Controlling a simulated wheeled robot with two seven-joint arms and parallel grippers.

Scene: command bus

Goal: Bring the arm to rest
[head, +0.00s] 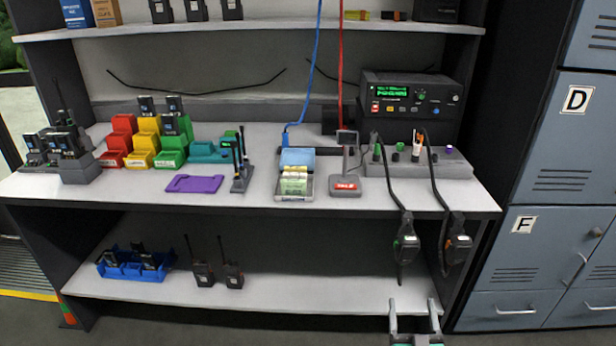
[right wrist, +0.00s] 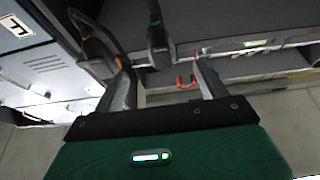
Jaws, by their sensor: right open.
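My right gripper (head: 414,308) is at the bottom right of the head view, low in front of the lower shelf's right end. Its two fingers stand apart with nothing between them. In the right wrist view my right gripper (right wrist: 162,84) also shows open and empty. Two hand microphones on black cords hang over the bench's front edge above it, the left microphone (head: 406,240) and the right microphone (head: 457,242). They also show beyond the fingers in the right wrist view. My left gripper is not in view.
The white bench top (head: 120,190) carries radios, coloured bins (head: 150,140), a purple plate (head: 195,184) and a radio base unit (head: 410,100). The lower shelf (head: 330,270) holds a blue tray (head: 135,262) and two radios. Grey lockers (head: 560,190) stand close on the right.

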